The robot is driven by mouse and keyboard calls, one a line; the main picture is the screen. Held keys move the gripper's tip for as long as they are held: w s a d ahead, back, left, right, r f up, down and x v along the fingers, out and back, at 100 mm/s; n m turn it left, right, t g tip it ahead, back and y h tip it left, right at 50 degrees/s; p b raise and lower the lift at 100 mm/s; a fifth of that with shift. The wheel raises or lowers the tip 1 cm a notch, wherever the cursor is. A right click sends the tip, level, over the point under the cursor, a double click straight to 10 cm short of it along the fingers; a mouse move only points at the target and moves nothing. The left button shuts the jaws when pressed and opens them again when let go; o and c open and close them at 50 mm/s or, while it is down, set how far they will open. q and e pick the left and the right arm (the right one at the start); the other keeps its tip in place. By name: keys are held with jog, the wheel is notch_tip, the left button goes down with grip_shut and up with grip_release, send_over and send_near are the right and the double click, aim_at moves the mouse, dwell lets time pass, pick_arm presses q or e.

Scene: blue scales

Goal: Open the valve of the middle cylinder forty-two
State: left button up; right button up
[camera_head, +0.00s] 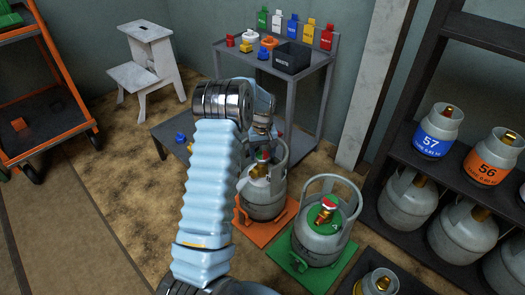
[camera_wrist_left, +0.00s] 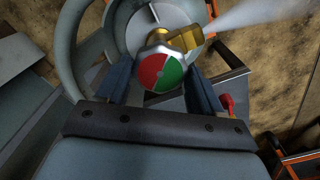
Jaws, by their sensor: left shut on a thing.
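A grey gas cylinder (camera_head: 262,208) stands upright on an orange scale (camera_head: 243,224), partly hidden behind my left arm. No number shows on it. Its round red-and-green valve knob (camera_wrist_left: 160,72) sits on a brass valve (camera_wrist_left: 183,40) in the left wrist view. My left gripper (camera_head: 264,145) reaches down to the top of this cylinder from above. In the wrist view its two blue fingers stand on either side of the knob, shut on it. A pale streak (camera_wrist_left: 250,14) fans out from the brass outlet to the upper right. My right gripper is not in view.
A second cylinder (camera_head: 318,240) with a green top stands close by on a green scale (camera_head: 292,262). A dark shelf (camera_head: 398,142) with more cylinders, marked 57 and 56, stands on the right. A grey workbench (camera_head: 300,84) and a white step stool (camera_head: 146,80) are behind.

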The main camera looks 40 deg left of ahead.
aim_at(262, 155)
pick_arm(q)
jog(key=n+p, duration=0.1)
jog(key=n, duration=0.3)
jog(key=shift+r, duration=0.1)
jog(key=shift+n+p, duration=0.7)
jog(key=shift+n, duration=1.5)
jog(key=o, duration=1)
jog(key=shift+o, duration=0.2)
notch_tip(262, 155, up, 14)
jog(key=p, duration=0.1)
jog(key=shift+f+p, duration=0.2)
jog(key=shift+p, duration=0.15)
jog(key=shift+s, duration=0.1)
